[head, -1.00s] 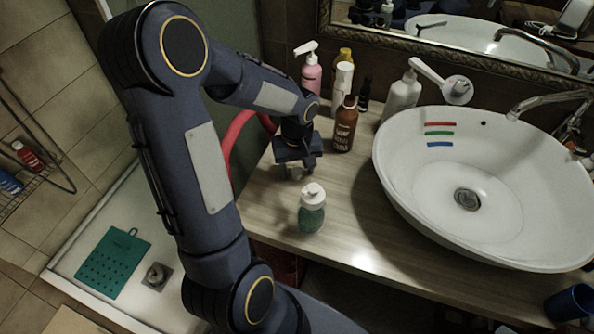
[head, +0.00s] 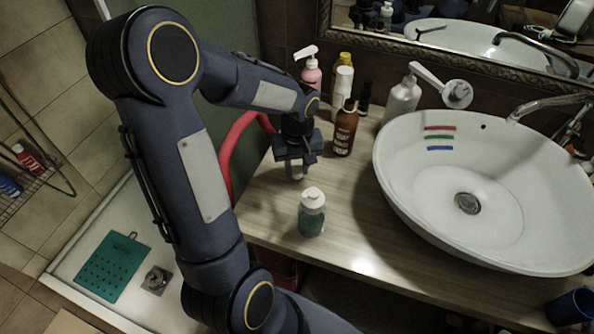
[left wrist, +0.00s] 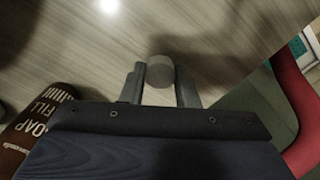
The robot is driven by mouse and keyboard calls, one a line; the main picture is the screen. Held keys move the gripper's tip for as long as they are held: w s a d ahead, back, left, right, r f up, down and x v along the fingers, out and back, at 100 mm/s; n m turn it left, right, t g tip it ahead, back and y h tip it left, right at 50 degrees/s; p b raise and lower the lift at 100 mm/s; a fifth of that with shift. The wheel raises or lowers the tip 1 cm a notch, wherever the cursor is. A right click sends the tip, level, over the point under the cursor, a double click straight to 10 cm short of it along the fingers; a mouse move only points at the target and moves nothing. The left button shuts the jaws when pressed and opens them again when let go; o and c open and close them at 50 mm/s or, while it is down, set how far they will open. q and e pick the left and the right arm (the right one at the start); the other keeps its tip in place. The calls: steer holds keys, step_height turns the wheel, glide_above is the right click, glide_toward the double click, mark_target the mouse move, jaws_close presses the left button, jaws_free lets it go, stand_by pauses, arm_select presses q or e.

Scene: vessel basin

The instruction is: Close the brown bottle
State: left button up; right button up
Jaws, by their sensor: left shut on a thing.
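The brown bottle (head: 345,130) stands upright on the wooden counter, left of the basin. It has a dark narrow top; I cannot tell whether that is a cap or a bare neck. In the left wrist view its labelled side (left wrist: 28,128) shows at the lower left. My left gripper (head: 296,168) points down over the counter, just left of the brown bottle and apart from it. It is shut on a small grey cylindrical piece (left wrist: 160,71), like a cap, which shows between the fingers in the left wrist view. My right gripper is not in view.
Pink (head: 311,75), white (head: 343,86) and small dark (head: 364,98) bottles stand behind. The white basin (head: 400,190) is to the right. A red hose-like curve (head: 228,150) is at the left.

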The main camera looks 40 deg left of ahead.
mark_target(298, 170)
arm_select(q)
step_height(298, 170, up, 8)
steer(key=shift+r, duration=0.1)
stand_by(0.4)
